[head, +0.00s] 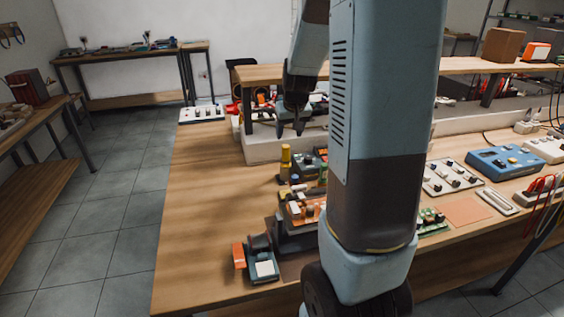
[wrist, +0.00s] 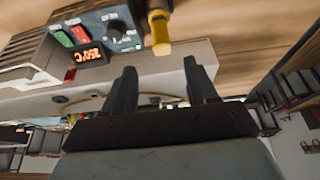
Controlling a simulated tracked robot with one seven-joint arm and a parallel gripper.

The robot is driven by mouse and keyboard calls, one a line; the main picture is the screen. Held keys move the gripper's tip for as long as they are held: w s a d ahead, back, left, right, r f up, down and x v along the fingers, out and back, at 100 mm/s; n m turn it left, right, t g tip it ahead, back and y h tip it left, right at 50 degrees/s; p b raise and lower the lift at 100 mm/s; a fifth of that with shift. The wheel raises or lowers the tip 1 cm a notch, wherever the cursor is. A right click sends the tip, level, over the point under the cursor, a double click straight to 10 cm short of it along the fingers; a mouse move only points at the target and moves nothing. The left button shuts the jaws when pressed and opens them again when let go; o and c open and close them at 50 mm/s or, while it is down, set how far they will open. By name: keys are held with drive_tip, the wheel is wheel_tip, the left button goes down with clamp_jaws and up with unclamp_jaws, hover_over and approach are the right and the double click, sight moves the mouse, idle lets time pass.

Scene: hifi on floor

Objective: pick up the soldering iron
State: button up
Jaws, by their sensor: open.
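A yellow-handled tool with a dark upper part, which looks like the soldering iron (wrist: 159,32), shows at the top middle of the wrist view, beyond my fingertips and roughly between their lines. A yellow upright piece (head: 285,156) in the head view, just below my gripper on the bench, may be the same tool; I cannot be sure. My gripper (head: 290,130) hangs above the bench, its fingers apart and empty. In the wrist view my gripper (wrist: 160,68) shows both fingers with a clear gap, not touching the tool. The tool's tip is not clearly visible.
A blue-grey control unit (wrist: 113,30) with a lit display and knob stands beside the tool. Circuit boards (head: 300,210) and a small orange-and-teal device (head: 262,266) crowd the bench (head: 200,215). A raised shelf (head: 265,73) is behind. The bench's left part is clear.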

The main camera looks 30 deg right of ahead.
sight(286, 147)
drive_tip(key=shift+s+a+x, duration=0.1)
drive_tip(key=shift+x, duration=2.25)
drive_tip(key=shift+s+a+x, duration=0.1)
drive_tip(key=shift+a+x, duration=0.05)
drive_tip(key=shift+x, duration=2.2)
drive_tip(key=c, duration=0.9)
